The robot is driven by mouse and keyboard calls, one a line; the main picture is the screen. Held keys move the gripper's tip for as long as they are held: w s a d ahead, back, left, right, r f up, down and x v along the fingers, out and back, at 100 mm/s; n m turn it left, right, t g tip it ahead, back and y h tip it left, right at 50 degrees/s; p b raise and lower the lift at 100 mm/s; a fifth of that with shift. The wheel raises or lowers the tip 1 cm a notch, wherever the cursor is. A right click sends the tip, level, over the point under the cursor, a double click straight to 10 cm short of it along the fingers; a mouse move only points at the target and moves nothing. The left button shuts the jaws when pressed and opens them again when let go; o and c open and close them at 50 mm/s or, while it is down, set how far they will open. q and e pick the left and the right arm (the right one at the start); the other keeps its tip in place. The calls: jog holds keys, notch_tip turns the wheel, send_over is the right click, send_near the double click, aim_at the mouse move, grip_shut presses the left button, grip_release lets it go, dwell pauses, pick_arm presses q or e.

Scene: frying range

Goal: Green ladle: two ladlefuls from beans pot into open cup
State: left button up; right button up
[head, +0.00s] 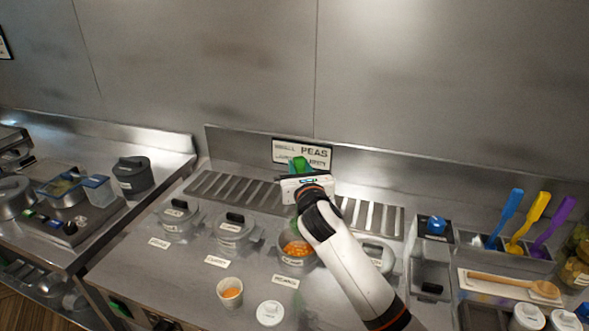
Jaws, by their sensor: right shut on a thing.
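My right gripper (303,187) is shut on the green ladle (300,164), whose handle top shows above the jaws. The ladle's lower end is mostly hidden behind my arm and in the pot area. Below it stands an uncovered pot (283,258) with orange contents; its right side is covered by my arm. The open cup (222,295), white with some orange food inside, stands on the counter at the front left of that pot. My left gripper is out of view.
Two lidded pots (234,229) (178,214) stand to the left, and another lidded pot (379,256) is partly behind my arm. A white lid (270,313) lies right of the cup. Blue (511,206), yellow (538,208) and purple (563,210) utensils stand at right, with a wooden spoon (505,283).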

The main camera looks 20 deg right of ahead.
notch_tip(320, 180, down, 3)
jog(key=b, duration=0.3)
jog(key=shift+f+b, duration=0.2)
jog(key=shift+b, duration=0.1)
notch_tip(320, 180, down, 3)
jog(key=shift+f+b, duration=0.15)
jog(key=shift+b, duration=0.45)
notch_tip(320, 180, down, 7)
jog(key=b, duration=0.3)
jog(key=shift+b, duration=0.3)
jog(key=shift+f+b, duration=0.45)
jog(key=shift+f, duration=0.2)
notch_tip(320, 180, up, 16)
jog(key=p, duration=1.7)
jog(key=shift+f, duration=0.35)
